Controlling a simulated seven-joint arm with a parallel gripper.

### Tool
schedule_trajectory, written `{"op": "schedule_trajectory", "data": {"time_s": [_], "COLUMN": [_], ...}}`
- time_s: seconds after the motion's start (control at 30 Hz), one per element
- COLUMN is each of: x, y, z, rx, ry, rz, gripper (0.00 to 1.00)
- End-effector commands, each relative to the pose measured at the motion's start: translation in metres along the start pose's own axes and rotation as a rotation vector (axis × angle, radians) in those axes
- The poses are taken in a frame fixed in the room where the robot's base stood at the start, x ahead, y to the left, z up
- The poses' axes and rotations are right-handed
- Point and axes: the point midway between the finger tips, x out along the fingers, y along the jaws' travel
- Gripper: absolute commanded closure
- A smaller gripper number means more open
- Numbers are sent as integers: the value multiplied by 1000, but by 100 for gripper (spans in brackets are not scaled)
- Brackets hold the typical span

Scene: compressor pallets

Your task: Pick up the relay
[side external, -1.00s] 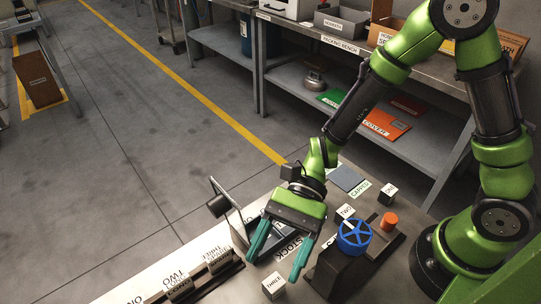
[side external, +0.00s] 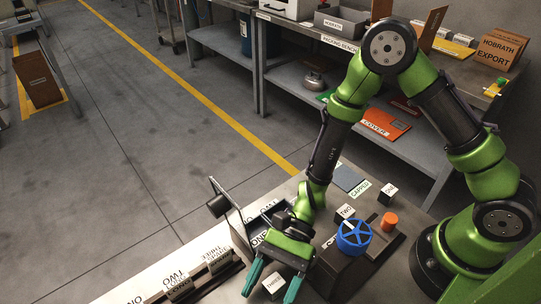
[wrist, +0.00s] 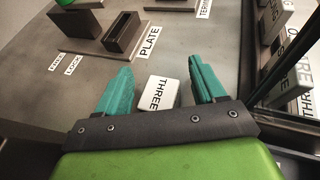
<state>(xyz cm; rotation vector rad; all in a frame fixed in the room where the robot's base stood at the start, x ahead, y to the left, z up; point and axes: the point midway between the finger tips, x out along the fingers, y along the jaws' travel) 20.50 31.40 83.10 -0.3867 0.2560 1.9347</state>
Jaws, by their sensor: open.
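No label in view reads relay, so I cannot tell for certain which thing it is. A small block marked THREE (side external: 273,282) sits on the bench near its front, dark-sided with a white top label. My gripper (side external: 274,286) is open and pointed down, with its two teal fingers around or above this block. In the wrist view my gripper (wrist: 161,68) shows the THREE block (wrist: 157,94) between the spread fingers, with gaps on both sides. Similar blocks marked TWO (side external: 345,212) and ONE (side external: 388,191) stand farther back.
A dark open holder (wrist: 122,32) is beside a PLATE label (wrist: 149,42). A framed upright panel (side external: 226,205) and a row of labelled blocks (side external: 178,285) lie to the left.

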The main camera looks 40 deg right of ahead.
Motion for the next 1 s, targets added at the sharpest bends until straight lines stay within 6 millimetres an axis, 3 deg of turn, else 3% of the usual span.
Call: {"op": "schedule_trajectory", "data": {"time_s": [0.23,0.63,1.0], "x": [2,1,0], "y": [0,0,0], "z": [0,0,4], "rx": [1,1,0], "ry": [0,0,-1], "rz": [0,0,-1], "gripper": [32,94,95]}}
